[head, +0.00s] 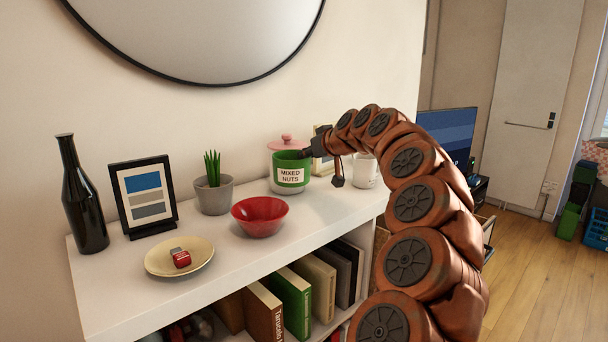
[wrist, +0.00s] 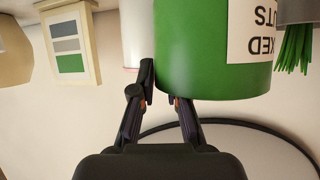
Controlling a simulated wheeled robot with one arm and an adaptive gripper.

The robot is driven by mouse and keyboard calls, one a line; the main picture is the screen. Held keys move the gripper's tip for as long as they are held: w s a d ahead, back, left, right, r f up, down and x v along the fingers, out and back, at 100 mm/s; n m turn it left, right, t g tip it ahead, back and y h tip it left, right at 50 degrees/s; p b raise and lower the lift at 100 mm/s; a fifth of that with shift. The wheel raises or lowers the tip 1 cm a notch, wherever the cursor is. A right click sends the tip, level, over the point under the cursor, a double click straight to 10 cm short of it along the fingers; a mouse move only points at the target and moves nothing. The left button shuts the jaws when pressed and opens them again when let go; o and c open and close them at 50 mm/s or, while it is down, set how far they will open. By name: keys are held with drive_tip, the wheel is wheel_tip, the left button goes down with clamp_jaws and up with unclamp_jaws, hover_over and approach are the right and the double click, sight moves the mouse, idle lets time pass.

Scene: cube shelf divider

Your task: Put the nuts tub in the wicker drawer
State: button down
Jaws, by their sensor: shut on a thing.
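The nuts tub (head: 289,176) is green with a white "MIXED NUTS" label and stands upright on the white shelf top, near the wall. It fills the upper middle of the wrist view (wrist: 205,60), which is upside down. My gripper (head: 310,153) reaches in from the right and is shut on the tub at its upper right edge. In the wrist view my gripper (wrist: 165,85) has one finger along the tub's side and the other partly hidden by the tub. A brown surface (head: 380,240), perhaps the wicker drawer, shows below the shelf top, mostly hidden by my arm.
A pink-lidded jar (head: 286,142) is close behind the tub. A white mug (head: 365,172) and a picture frame (head: 322,158) stand right of it. A red bowl (head: 260,217), potted plant (head: 213,189), plate (head: 160,258), black-framed picture (head: 144,196) and dark bottle (head: 83,205) stand left.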

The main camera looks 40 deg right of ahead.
sight(304, 178)
drive_tip(key=shift+w+f, duration=0.1)
drive_tip(key=shift+w, duration=0.55)
drive_tip(key=shift+s+a+f+p, duration=0.1)
drive_tip(key=shift+f+p, duration=1.15)
drive_tip(key=shift+f, duration=1.8)
drive_tip(key=shift+w+f+p, duration=0.25)
drive_tip(key=shift+f+p, duration=0.1)
drive_tip(key=shift+f+b, duration=0.25)
drive_tip(key=shift+b, duration=0.15)
drive_tip(key=c, duration=1.2)
unclamp_jaws()
drive_tip(key=shift+r, duration=0.1)
